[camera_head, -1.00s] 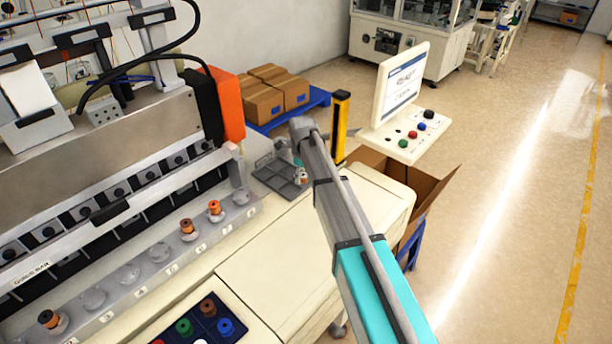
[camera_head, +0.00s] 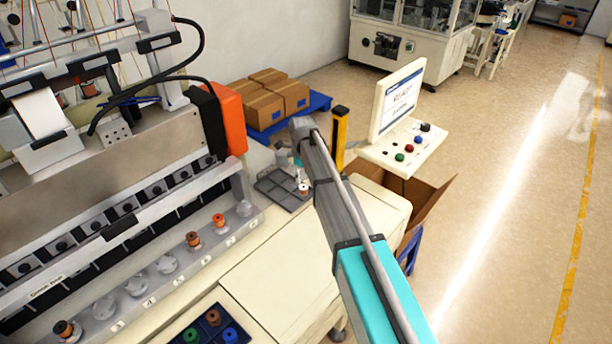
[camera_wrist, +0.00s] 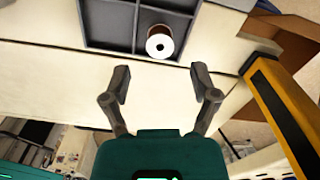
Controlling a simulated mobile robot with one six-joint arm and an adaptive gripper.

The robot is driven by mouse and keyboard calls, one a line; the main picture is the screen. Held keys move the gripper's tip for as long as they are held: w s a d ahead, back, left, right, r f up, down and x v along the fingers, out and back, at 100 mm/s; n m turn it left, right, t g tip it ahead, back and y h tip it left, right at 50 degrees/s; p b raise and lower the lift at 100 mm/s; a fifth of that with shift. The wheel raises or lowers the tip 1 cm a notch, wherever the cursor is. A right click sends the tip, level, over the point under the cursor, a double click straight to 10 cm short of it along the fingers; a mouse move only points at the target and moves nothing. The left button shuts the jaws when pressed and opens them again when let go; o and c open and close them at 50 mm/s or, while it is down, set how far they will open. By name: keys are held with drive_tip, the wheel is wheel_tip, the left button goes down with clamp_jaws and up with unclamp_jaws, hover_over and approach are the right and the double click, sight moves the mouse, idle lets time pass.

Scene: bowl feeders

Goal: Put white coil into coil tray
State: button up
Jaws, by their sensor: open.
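The white coil (camera_wrist: 160,42), with a white end face and a brown side, stands in a front compartment of the grey coil tray (camera_wrist: 113,45) in the wrist view. In the head view, the coil (camera_head: 304,189) shows small at the right edge of the tray (camera_head: 268,188). My gripper (camera_wrist: 160,82) is open and empty. Its two fingers are apart from the coil, which lies beyond the tips and between their lines in the wrist view. In the head view my gripper (camera_head: 298,165) is small and mostly hidden by my arm.
A yellow-and-black post (camera_head: 339,138) stands close right of my gripper. The winding machine (camera_head: 130,195) with several coils on its front ledge is at left. A dark tray of coloured spools (camera_head: 208,325) lies at the bottom. A control screen (camera_head: 398,100) and a cardboard box (camera_head: 425,200) are at right.

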sight(305, 188)
wheel_tip(305, 188, up, 7)
drive_tip(key=p, duration=0.6)
drive_tip(key=shift+f, duration=0.2)
idle(0.5)
drive_tip(key=s+d+n, duration=2.2)
drive_tip(key=s+d, duration=0.2)
drive_tip(key=s, duration=0.2)
drive_tip(key=shift+d+n, duration=0.15)
drive_tip(key=shift+n, duration=0.15)
